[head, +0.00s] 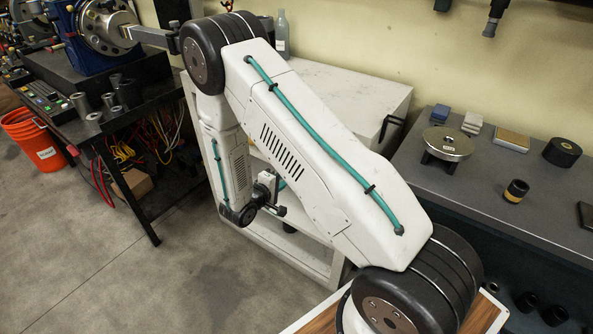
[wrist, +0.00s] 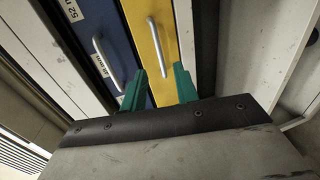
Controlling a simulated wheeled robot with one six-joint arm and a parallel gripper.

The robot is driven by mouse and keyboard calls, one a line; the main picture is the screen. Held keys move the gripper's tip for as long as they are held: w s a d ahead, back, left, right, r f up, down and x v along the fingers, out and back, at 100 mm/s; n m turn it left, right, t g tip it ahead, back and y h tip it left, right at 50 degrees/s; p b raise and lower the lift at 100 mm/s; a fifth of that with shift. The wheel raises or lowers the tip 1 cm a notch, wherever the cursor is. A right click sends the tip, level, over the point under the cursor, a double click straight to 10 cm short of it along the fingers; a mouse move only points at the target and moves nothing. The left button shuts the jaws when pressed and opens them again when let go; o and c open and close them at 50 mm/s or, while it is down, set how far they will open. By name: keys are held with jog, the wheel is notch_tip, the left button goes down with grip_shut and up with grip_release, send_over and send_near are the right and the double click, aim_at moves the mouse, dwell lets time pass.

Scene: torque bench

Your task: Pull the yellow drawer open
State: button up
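The yellow drawer (wrist: 141,17) shows in the wrist view as a narrow front with a pale bar handle (wrist: 157,48) along it. My gripper (wrist: 159,84) has two green fingers spread apart, with nothing between them. The handle lies beyond the fingertips, roughly in line with the gap, and appears apart from them. The lower part of the yellow front is hidden by my gripper. In the head view my arm hides the drawer fronts and my gripper's fingers.
A blue drawer (wrist: 92,22) with its own handle (wrist: 107,64) and a label sits left of the yellow one. In the head view a white cabinet (head: 345,92) stands behind my arm, between a cluttered dark bench and a grey worktop (head: 480,190). The floor (head: 130,270) at front left is clear.

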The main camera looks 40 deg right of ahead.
jog(key=x, duration=0.7)
jog(key=shift+d, duration=0.2)
jog(key=shift+c, duration=0.2)
grip_shut()
